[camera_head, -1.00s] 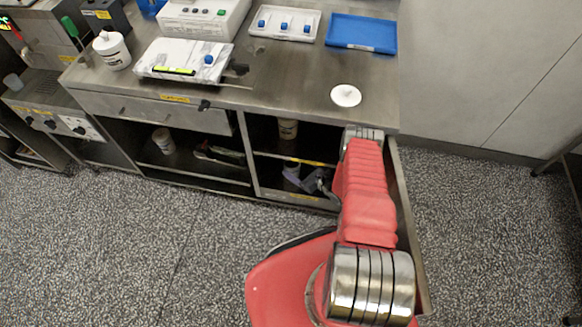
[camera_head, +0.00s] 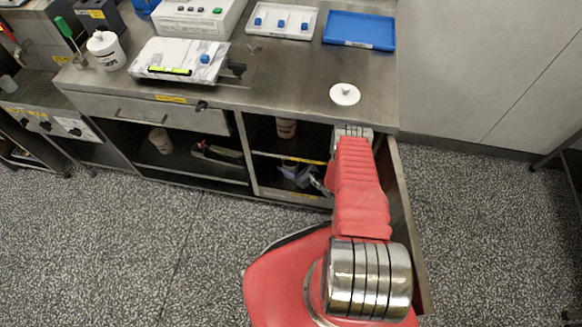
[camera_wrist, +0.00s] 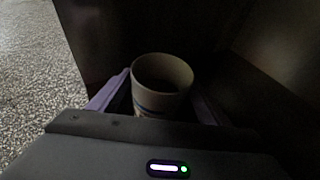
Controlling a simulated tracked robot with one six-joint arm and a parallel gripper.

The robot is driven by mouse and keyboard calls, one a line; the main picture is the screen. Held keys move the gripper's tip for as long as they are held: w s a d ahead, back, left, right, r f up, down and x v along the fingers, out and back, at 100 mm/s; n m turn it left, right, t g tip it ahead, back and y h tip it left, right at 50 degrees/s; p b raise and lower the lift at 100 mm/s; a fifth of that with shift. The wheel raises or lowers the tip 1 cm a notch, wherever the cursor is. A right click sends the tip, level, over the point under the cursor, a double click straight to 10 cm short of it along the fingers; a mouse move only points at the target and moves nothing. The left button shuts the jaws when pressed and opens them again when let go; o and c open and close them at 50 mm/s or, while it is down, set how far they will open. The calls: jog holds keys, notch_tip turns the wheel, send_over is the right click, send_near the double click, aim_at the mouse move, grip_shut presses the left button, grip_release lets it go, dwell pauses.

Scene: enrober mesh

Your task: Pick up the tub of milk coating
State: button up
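In the wrist view a pale, open-topped tub (camera_wrist: 162,85) with a dark inside and a blue band stands between the two purple fingers of my gripper (camera_wrist: 161,100). The fingers are spread, one on each side of it, with dark gaps showing; no firm grip is visible. In the head view my gripper (camera_head: 300,177) is low inside the right compartment of the counter, partly hidden by the shelf edge and my arm. A tub (camera_head: 286,127) shows higher in that compartment. I cannot read which tub is milk coating.
Another tub (camera_head: 160,140) stands on the left lower shelf, and a white lidded tub (camera_head: 105,50) on the steel counter (camera_head: 290,85). A white lid (camera_head: 344,94) lies near the counter's right end. The speckled floor is clear.

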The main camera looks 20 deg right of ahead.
jog(key=c, duration=1.2)
jog(key=shift+c, duration=0.2)
jog(key=shift+r, duration=0.15)
